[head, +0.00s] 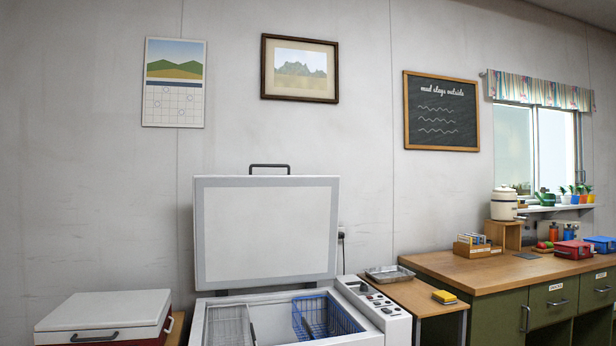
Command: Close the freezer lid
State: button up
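The white chest freezer (200,330) stands at the bottom centre of the head view, cut off by the lower edge. Its lid (265,232) is raised nearly upright against the wall side, with its grey-bordered inner face towards me. A dark handle (269,167) sits on the lid's top edge. Inside the open freezer are a white wire basket (229,326) on the left and a blue wire basket (326,315) on the right. A control panel (377,300) is on the freezer's right side. My gripper is not in view.
A white-lidded chest (105,312) stands left of the freezer. On the right, a small side table (412,295) holds a metal tray (390,273) and a yellow item (444,297). A green cabinet with a wooden top (500,271) stands beyond it.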

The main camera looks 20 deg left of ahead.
aim_at(250, 230)
jog(key=u, duration=0.3)
jog(key=i, duration=0.7)
jog(key=u, duration=0.65)
